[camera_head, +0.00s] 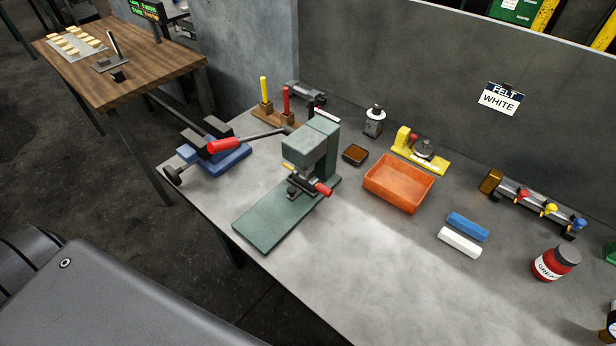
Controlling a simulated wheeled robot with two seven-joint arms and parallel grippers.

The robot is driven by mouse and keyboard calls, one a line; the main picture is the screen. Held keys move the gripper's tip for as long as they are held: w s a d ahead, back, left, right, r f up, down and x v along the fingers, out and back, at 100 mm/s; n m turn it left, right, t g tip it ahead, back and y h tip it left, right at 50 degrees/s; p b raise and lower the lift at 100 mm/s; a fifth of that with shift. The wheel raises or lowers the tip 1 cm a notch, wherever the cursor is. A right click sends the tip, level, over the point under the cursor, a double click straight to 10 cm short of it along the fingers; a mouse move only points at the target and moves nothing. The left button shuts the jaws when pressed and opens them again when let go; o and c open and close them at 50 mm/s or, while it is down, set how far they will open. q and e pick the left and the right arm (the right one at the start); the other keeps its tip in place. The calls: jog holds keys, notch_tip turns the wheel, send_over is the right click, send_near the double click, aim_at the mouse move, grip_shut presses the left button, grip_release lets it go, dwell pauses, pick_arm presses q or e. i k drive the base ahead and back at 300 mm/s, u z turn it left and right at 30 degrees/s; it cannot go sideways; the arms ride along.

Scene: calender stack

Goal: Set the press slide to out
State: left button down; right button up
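A green press (319,148) stands on the grey bench, left of its middle, with its flat base plate (268,222) reaching toward the front edge. A long lever with a red grip (226,145) sticks out to the left of the press head. Under the head, on the base plate, sits a small dark slide-like fixture (301,188) with a red handle (322,188) pointing right. The head partly hides the back of this fixture, and I cannot tell its setting. Neither of my grippers is in view.
A blue vise (222,160) stands left of the press, near the lever grip. An orange tray (398,184) and a small brown tray (355,154) stand to its right. Blue (467,226) and white (459,242) bars lie farther right. The front middle of the bench is clear.

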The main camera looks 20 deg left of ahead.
aim_at(294, 192)
jog(key=z, duration=1.6)
jog(key=k, duration=1.4)
jog(key=u, duration=1.1)
jog(key=i, duration=0.5)
jog(key=u, duration=0.1)
